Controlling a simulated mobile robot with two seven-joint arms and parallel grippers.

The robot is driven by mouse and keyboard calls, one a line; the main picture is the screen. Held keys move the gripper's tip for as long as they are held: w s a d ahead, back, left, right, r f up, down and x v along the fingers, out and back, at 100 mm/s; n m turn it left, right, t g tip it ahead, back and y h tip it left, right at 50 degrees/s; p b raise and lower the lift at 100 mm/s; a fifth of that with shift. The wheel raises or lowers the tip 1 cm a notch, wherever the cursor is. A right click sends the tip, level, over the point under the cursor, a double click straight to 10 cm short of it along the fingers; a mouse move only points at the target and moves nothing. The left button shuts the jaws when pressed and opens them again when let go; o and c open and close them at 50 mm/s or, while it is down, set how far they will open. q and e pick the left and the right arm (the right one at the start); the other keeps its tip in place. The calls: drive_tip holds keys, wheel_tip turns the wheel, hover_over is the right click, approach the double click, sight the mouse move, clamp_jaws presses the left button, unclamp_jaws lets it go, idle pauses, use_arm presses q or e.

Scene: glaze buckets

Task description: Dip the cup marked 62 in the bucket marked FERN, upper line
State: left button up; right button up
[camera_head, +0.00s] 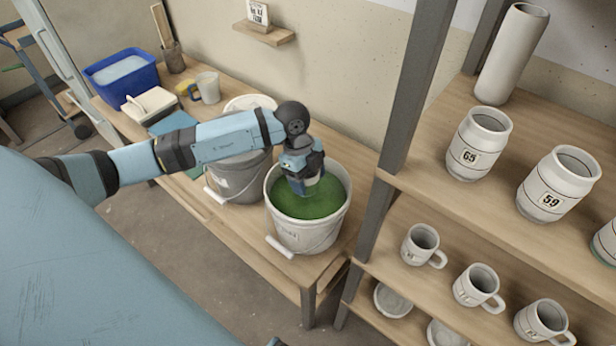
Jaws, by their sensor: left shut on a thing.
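A white bucket (302,235) full of green glaze stands at the right end of the wooden bench. A label on its front is too small to read. My left gripper (306,182) points down inside the bucket's rim, at the glaze. It is shut on a pale cup, of which only a small whitish part shows below the jaws. The rest of the cup is hidden by the gripper and perhaps by the glaze, so I cannot read its mark or tell how deep it sits.
A grey bucket (238,178) stands just left of the green one, partly behind my arm. A blue tub (122,80) and a mug (207,87) are further left. The shelf unit (400,180) at right holds jars, including 65 (478,143) and 59 (557,184), and mugs.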

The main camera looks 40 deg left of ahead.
use_arm(q)
wheel_tip(320, 180, up, 8)
drive_tip(key=p, duration=0.5)
drive_tip(key=shift+f+p, duration=0.25)
drive_tip(key=shift+p, duration=0.1)
drive_tip(key=shift+f, duration=0.1)
